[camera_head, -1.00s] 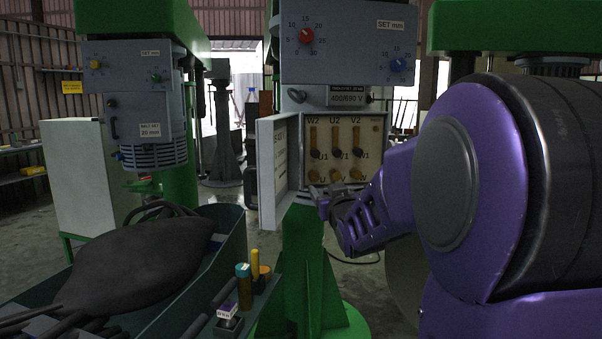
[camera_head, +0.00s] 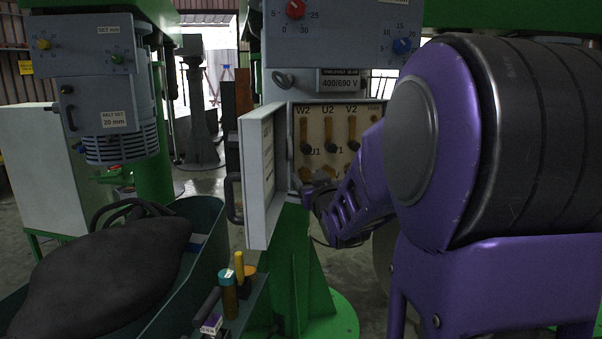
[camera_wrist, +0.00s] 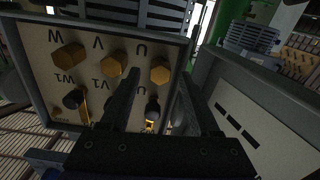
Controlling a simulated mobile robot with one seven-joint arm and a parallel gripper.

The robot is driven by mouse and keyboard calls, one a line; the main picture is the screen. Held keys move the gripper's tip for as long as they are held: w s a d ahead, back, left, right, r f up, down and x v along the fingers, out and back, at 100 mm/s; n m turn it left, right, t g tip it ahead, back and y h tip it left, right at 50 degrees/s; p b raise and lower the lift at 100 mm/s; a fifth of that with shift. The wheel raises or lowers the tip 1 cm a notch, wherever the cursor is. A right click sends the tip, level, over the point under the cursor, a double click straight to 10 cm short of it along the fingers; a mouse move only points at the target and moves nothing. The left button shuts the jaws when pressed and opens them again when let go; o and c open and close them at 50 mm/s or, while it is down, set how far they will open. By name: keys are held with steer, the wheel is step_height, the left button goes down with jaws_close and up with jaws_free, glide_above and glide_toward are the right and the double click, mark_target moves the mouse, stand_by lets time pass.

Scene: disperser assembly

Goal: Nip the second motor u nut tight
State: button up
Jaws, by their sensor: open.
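The motor terminal box (camera_head: 340,150) stands open, with rows of brass posts under W2, U2, V2 and U1, V1, W1 markings. The wrist view shows its panel upside down, with brass hex nuts by W, V and U. The U nut (camera_wrist: 160,71) is nearest the hinged door (camera_wrist: 262,110). My gripper (camera_wrist: 158,78) is open, its two dark fingers pointing at the panel on either side of the U nut in the picture. Contact cannot be told. In the head view my gripper (camera_head: 308,192) is at the box's lower left, partly covering the lower row.
The box's open door (camera_head: 262,180) stands out just left of my gripper. A green tray (camera_head: 205,215) with a dark bag (camera_head: 110,270) lies at lower left. A small ledge (camera_head: 245,300) holds a teal-topped cylinder (camera_head: 228,290) and a yellow-handled tool (camera_head: 239,265). Another machine (camera_head: 105,100) stands left.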

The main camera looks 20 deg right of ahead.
stand_by(0.3)
jaws_close()
steer(key=shift+m, duration=0.3)
steer(key=m, duration=0.5)
steer(key=shift+m, duration=0.3)
steer(key=m, duration=0.5)
steer(key=shift+d+m, duration=0.1)
steer(key=shift+m, duration=0.2)
steer(key=m+p, duration=0.1)
steer(key=m, duration=0.5)
steer(key=m+p, duration=0.1)
steer(key=m, duration=0.5)
steer(key=shift+p, duration=0.35)
